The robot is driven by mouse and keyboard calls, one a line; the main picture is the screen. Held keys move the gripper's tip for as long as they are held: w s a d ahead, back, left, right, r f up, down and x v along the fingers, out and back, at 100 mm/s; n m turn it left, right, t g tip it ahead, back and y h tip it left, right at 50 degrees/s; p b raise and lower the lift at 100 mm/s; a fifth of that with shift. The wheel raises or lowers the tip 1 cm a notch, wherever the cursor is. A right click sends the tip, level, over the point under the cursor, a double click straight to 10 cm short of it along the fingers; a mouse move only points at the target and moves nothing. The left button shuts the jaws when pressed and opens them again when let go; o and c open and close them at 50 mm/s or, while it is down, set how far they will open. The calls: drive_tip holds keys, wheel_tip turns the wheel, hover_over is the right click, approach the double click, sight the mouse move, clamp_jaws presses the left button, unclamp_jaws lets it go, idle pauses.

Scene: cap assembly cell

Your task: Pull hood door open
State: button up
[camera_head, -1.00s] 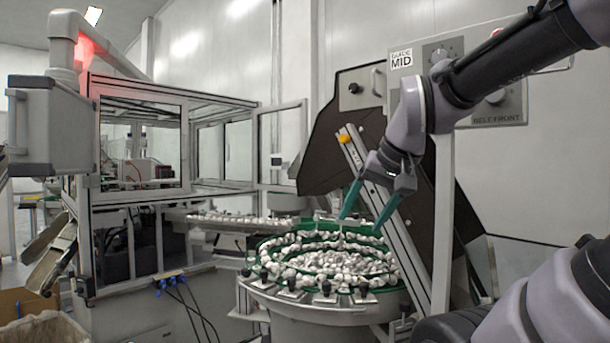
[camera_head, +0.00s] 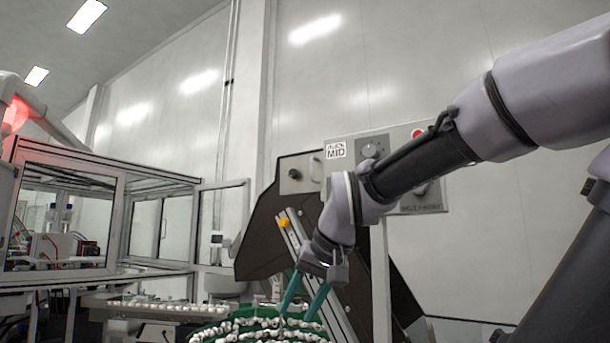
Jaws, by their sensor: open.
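My gripper (camera_head: 296,311) hangs at the lower middle, its two teal fingers apart, pointing down with nothing between them. It is above the green bowl of caps (camera_head: 250,325). A metal-framed, glazed enclosure (camera_head: 122,188) stands at the left. A framed clear panel (camera_head: 222,212) at its right end stands angled out from it, like a door swung open. I cannot tell which of these is the hood door. My gripper touches neither.
A grey control panel (camera_head: 400,160) with knobs and a red button is behind my arm. A sloping metal rail (camera_head: 312,265) with a yellow knob runs beside my gripper. A cap track (camera_head: 165,307) leads left from the bowl. The wall above is bare.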

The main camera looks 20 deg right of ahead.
drive_tip(key=w+d+r+g+h, duration=0.2)
drive_tip(key=w+d+r+h, duration=0.4)
drive_tip(key=r, duration=0.1)
drive_tip(key=m+t+h, duration=0.2)
drive_tip(key=m+h, duration=0.7)
drive_tip(key=h, duration=0.4)
approach(312, 162)
drive_tip(key=x, duration=1)
drive_tip(key=shift+w+r, duration=0.1)
drive_tip(key=shift+w, duration=0.25)
clamp_jaws()
